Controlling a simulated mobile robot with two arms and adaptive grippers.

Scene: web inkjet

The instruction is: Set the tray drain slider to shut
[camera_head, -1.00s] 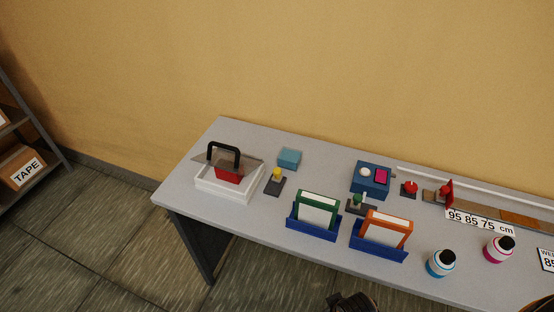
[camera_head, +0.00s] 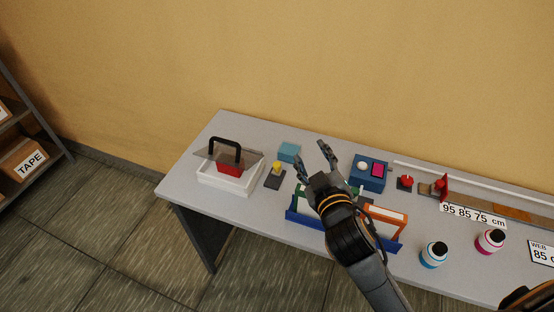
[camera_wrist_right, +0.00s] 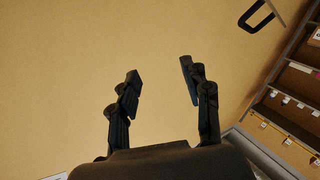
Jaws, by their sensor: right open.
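A white tray (camera_head: 206,179) stands at the left end of the table, with a red block and a grey plate with a black handle (camera_head: 226,145) over it. Just right of the tray is a dark base with a yellow knob (camera_head: 277,167), likely the drain slider; its setting is too small to read. My right gripper (camera_head: 311,154) is open and empty, above the table right of the yellow knob. Its spread fingers also show in the right wrist view (camera_wrist_right: 160,70), with only wall between them. My left gripper is not in view.
A teal block (camera_head: 289,152) lies behind the yellow knob. My right arm partly covers the green and orange frames in blue holders (camera_head: 300,219). A blue box (camera_head: 369,180), a red knob (camera_head: 405,182) and bottles (camera_head: 433,256) stand farther right.

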